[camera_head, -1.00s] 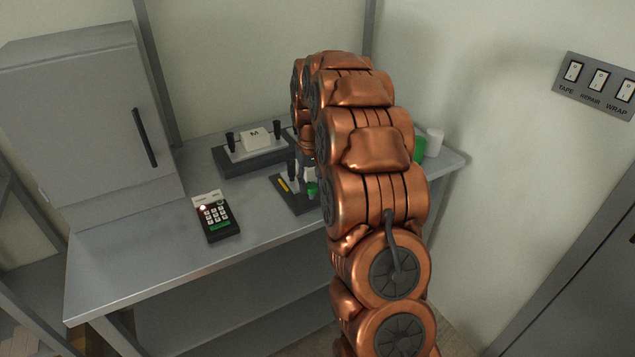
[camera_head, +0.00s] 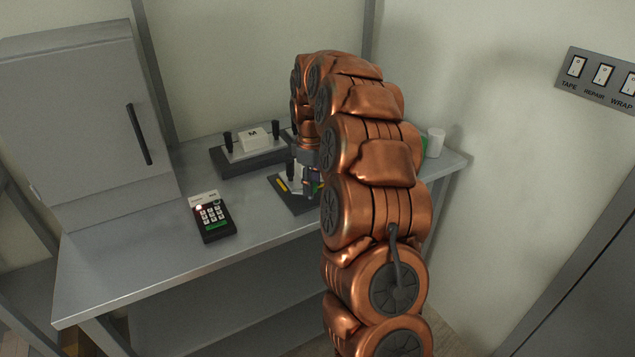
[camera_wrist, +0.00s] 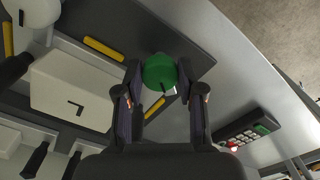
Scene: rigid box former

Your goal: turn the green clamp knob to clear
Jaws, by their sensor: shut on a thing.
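The green clamp knob (camera_wrist: 159,70) shows in the wrist view as a round cap near the top middle. It has a small dark mark on its lower edge. It stands on a dark base plate (camera_wrist: 190,50), which also shows in the head view (camera_head: 297,206). My gripper (camera_wrist: 160,82) has one finger on each side of the knob and is shut on it. In the head view the gripper is mostly hidden by my arm, and the knob is largely covered.
A white block (camera_wrist: 75,92) and yellow bars (camera_wrist: 103,49) lie close to the knob. A keypad (camera_head: 211,217) sits on the grey bench (camera_head: 130,262). Another fixture (camera_head: 252,161) stands behind. A white cup (camera_head: 435,142) is at the right end. The bench's front left is clear.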

